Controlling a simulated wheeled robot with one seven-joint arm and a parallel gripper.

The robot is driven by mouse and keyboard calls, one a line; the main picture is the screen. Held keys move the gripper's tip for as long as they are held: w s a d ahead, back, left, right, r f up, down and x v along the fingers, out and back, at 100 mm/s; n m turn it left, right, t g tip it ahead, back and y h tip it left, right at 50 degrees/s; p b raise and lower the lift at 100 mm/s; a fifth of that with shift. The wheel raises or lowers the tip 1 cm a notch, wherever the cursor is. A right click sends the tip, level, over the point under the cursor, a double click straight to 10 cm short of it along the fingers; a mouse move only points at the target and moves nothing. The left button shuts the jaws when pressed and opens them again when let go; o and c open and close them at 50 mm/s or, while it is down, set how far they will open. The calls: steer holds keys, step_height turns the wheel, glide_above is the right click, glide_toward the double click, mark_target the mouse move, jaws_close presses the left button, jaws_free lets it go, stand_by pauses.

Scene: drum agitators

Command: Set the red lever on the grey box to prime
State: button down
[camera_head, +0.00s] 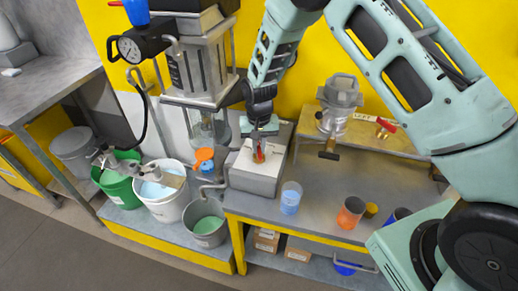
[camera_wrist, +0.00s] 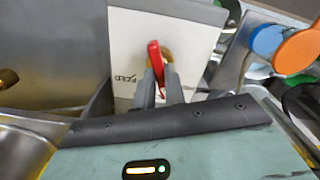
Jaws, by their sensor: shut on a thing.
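The grey box (camera_head: 256,183) stands on the left end of the workbench, with a pale plate on its face. The red lever (camera_head: 258,155) is on that plate, and it also shows in the wrist view (camera_wrist: 154,52) with a brass-coloured part behind it. My gripper (camera_head: 257,148) reaches down to the box from above. In the wrist view its two grey fingers (camera_wrist: 158,82) are shut on the red lever. A label reading like "FEED" (camera_wrist: 130,78) lies beside the lever, upside down. I cannot make out a prime mark; the fingers cover part of the plate.
A metal and glass vessel (camera_head: 203,70) with a gauge (camera_head: 130,48) stands left of the box. Buckets (camera_head: 207,222) sit below it. A clear cup with blue liquid (camera_head: 291,198) and an orange cup (camera_head: 351,212) stand to the right. A red-handled valve (camera_head: 386,125) is further right.

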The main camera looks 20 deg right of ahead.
mark_target(259, 149)
steer(key=shift+n+b, duration=0.85)
steer(key=shift+n, duration=1.35)
steer(key=c, duration=1.5)
jaws_free()
steer(key=shift+o, duration=0.2)
steer(key=shift+r, duration=0.1)
step_height(259, 149, up, 17)
steer(key=b, duration=0.3)
steer(key=shift+r+b, duration=0.15)
steer(key=shift+b, duration=0.15)
